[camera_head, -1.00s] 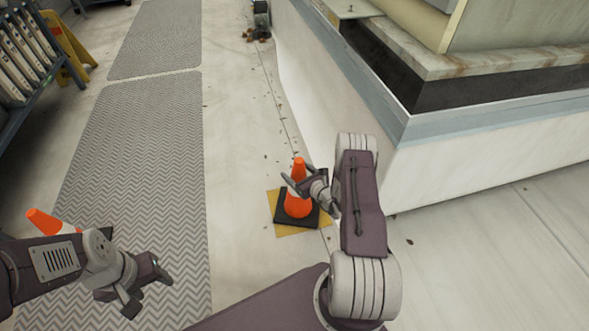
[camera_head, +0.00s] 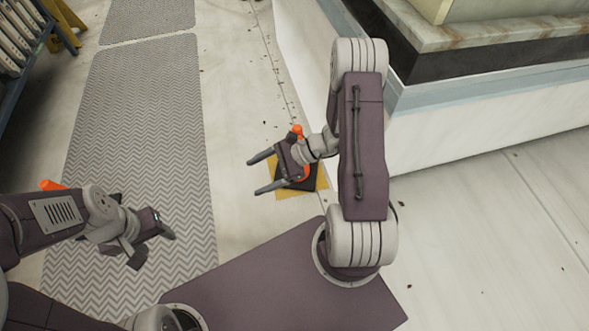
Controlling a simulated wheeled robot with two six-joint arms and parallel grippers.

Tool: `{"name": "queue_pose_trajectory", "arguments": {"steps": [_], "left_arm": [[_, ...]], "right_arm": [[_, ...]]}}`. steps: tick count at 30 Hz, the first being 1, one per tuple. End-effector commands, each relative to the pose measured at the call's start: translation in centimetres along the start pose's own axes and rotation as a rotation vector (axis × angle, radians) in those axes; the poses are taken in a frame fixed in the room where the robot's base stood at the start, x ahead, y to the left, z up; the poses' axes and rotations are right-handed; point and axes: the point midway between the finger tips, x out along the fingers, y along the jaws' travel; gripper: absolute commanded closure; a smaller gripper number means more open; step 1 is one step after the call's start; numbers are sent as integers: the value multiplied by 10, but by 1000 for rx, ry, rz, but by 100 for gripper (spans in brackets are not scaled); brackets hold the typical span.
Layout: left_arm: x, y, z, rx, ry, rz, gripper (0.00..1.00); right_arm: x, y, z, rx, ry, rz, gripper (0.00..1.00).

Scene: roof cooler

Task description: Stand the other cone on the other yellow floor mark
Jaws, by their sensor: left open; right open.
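One orange cone (camera_head: 297,131) with a black base (camera_head: 311,184) stands on a yellow floor mark (camera_head: 288,195) right of the grey mat. My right gripper (camera_head: 252,176) is open. It overlaps the cone in the picture, hiding much of it, with its fingers pointing left past it; I cannot tell whether it touches. Another orange cone (camera_head: 52,185) is at the left, mostly hidden behind my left arm; only its orange top shows. My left gripper (camera_head: 153,250) is open and empty over the grey mat, right of that cone. No second yellow floor mark is visible.
Grey chevron mats (camera_head: 140,120) run along the left floor. A white-walled raised unit (camera_head: 440,140) stands at the right. A rack (camera_head: 20,45) and a yellow folding sign (camera_head: 64,22) stand at upper left. Floor between mat and unit is clear beyond the cone.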

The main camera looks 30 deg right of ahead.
Motion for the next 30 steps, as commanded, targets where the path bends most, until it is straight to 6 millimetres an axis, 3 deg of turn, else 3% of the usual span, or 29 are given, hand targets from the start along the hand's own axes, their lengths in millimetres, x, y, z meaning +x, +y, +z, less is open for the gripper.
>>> {"name": "queue_pose_trajectory", "arguments": {"steps": [1,3,5,9,12,16,24,26,30], "left_arm": [[0,0,0,0,0,0,47],[0,0,0,0,0,0,47],[0,0,0,0,0,0,47],[0,0,0,0,0,0,47],[0,0,0,0,0,0,47],[0,0,0,0,0,0,47],[-3,0,0,0,0,0,47],[-11,0,-1,0,0,0,47],[-55,1,-6,0,0,0,47]], "right_arm": [[-3,33,21,-185,77,192,24],[-22,75,29,-461,210,444,24],[-45,93,26,-705,331,613,24],[-87,84,24,-1207,562,836,24],[-100,68,30,-1431,654,893,24],[-105,59,35,-1541,695,914,24],[-107,58,37,-1540,696,915,24],[-111,57,44,-1540,696,915,24],[-132,50,82,-1539,695,915,24]]}}
